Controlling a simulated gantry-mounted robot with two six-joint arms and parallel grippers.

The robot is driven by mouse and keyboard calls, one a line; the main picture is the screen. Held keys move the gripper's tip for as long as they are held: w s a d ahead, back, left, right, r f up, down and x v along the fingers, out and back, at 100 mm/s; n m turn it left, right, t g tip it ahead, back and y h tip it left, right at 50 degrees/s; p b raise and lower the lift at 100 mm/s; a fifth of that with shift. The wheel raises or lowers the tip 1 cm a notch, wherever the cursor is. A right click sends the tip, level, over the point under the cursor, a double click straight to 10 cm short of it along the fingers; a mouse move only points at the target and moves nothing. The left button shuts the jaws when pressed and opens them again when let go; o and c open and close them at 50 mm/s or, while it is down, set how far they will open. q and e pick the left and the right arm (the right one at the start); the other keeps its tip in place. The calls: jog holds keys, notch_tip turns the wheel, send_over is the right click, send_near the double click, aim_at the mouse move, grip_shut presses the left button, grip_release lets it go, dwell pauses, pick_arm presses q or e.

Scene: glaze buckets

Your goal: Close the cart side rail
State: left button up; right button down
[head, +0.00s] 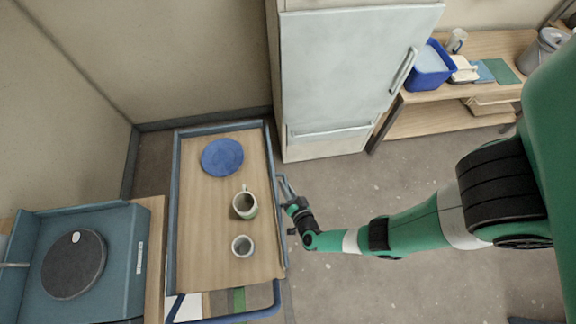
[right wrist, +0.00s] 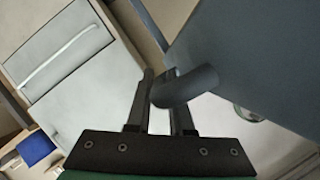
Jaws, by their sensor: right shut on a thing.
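The cart (head: 200,232) has a wooden top with blue-grey rails around its edges. Its right side rail (head: 272,170) runs along the edge facing my right arm. My right gripper (head: 287,205) is at the middle of that edge, just outside the cart. In the right wrist view, my right gripper (right wrist: 160,88) is shut on a rounded grey handle (right wrist: 187,87) that sticks out from a flat dark panel (right wrist: 240,60), which looks like the side rail. How far the rail is tilted is hard to tell. My left gripper is not in view.
On the cart stand a blue plate (head: 222,157), a mug (head: 245,205) and a small cup (head: 242,246). A pale fridge (head: 350,75) stands behind. A blue device (head: 110,235) is at the left, and a wooden shelf (head: 440,112) at the right. The floor (head: 350,285) right of the cart is clear.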

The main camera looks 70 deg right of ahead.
jog(key=shift+w+a+r+n+p, duration=0.1)
jog(key=shift+w+r+n+p, duration=0.05)
jog(key=shift+n+p, duration=0.25)
jog(key=shift+g, duration=0.3)
jog(key=c, duration=1.1)
grip_release()
